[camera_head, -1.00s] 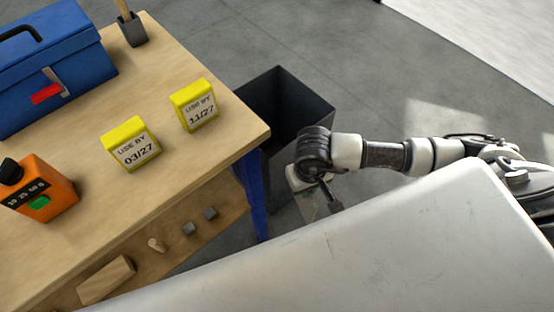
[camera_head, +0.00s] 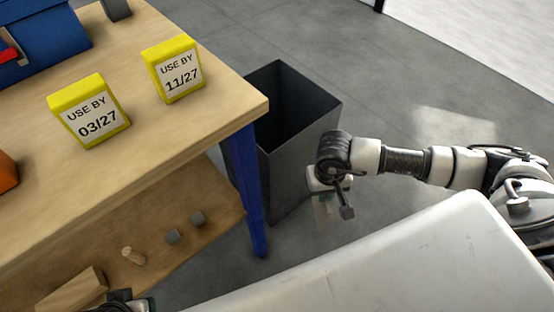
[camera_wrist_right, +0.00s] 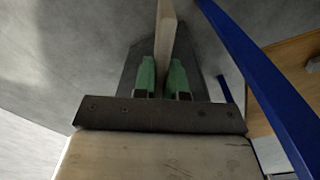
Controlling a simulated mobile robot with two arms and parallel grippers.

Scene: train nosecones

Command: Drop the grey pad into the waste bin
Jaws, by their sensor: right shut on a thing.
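The waste bin (camera_head: 300,160) is a tall, dark grey, open box on the floor beside the bench. My right gripper (camera_head: 324,205) is just right of the bin, outside its opening in the picture, and points down. In the right wrist view, its green fingers (camera_wrist_right: 163,78) are shut on a thin pale slab (camera_wrist_right: 166,32), seen edge-on. It looks beige rather than grey, and I cannot tell whether it is the grey pad. A dark part with some green, apparently my left gripper (camera_head: 125,302), shows at the bottom edge; its fingers are mostly hidden.
The wooden bench (camera_head: 205,125) has a blue leg (camera_head: 247,190) close to the bin. Two yellow USE BY blocks (camera_head: 90,108) stand on it. Floor behind the bin is clear.

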